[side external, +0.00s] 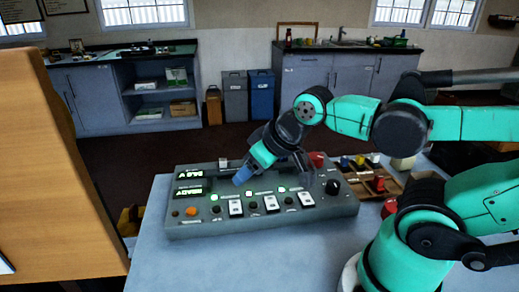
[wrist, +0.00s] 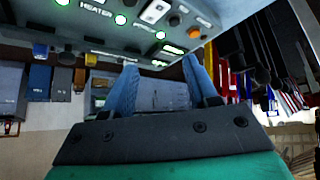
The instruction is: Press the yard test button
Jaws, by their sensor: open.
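A grey control panel (side external: 300,214) sits on the table, with several switches, dark knobs and lit green lamps. An orange button (side external: 191,211) is at its left front. A red control (side external: 317,158) stands at its back right. I cannot read which control is labelled yard test. My gripper (side external: 241,178) hangs above the panel's left-middle part, pointing down, its blue fingers apart and empty. In the wrist view my gripper (wrist: 160,66) shows open, with the panel (wrist: 110,38) upside down beyond the fingertips. Whether the fingertips touch the panel cannot be told.
Two small displays (side external: 188,182) are at the panel's left end. A wooden tray (side external: 375,182) of small coloured parts and a red round object (side external: 389,208) lie right of the panel, near my arm. A wooden cabinet (side external: 60,170) stands at the left. The table front (side external: 260,265) is clear.

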